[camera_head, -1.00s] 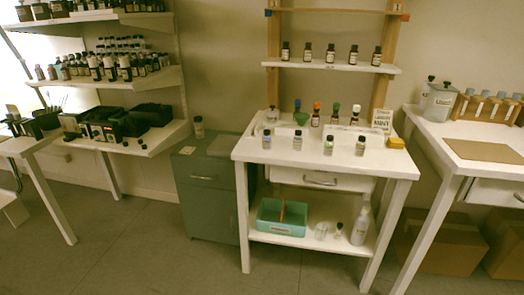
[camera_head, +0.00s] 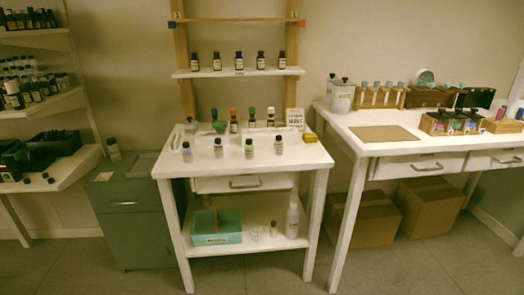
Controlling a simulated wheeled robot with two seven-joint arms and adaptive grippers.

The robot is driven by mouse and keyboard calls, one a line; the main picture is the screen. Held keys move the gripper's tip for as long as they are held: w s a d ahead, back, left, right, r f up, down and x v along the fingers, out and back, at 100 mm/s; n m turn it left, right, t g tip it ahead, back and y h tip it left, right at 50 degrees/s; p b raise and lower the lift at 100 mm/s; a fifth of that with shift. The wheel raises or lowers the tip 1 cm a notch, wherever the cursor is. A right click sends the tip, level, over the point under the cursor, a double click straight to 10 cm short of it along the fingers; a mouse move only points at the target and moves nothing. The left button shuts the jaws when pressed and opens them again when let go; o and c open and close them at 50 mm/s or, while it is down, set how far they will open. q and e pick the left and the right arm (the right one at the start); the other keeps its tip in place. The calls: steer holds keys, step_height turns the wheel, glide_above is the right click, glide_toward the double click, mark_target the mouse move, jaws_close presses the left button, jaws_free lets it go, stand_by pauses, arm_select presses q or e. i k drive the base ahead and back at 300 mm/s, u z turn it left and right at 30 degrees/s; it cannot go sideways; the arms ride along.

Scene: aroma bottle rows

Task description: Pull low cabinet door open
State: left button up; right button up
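A low grey-green cabinet (camera_head: 133,225) stands on the floor left of the white worktable. It has a drawer front with a small handle (camera_head: 124,203) at the top and a plain door (camera_head: 140,241) below. The door looks shut. The table's left front leg stands close to the cabinet's right side. Neither of my grippers shows in the head view.
The white worktable (camera_head: 173,170) carries several bottles, with a teal bin (camera_head: 217,228) on its lower shelf. A second table (camera_head: 350,141) stands right, with cardboard boxes (camera_head: 362,219) beneath. Bottle shelves (camera_head: 75,103) are at left. The floor (camera_head: 60,270) in front is clear.

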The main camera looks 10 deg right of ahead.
mark_target(135, 240)
steer(key=u, duration=0.05)
steer(key=k, duration=0.45)
steer(key=z, duration=0.75)
steer(key=i, duration=1.65)
steer(key=u, duration=0.8)
steer(key=k, duration=0.45)
steer(key=u, duration=2.05)
steer(key=i, duration=0.8)
steer(key=u, duration=0.3)
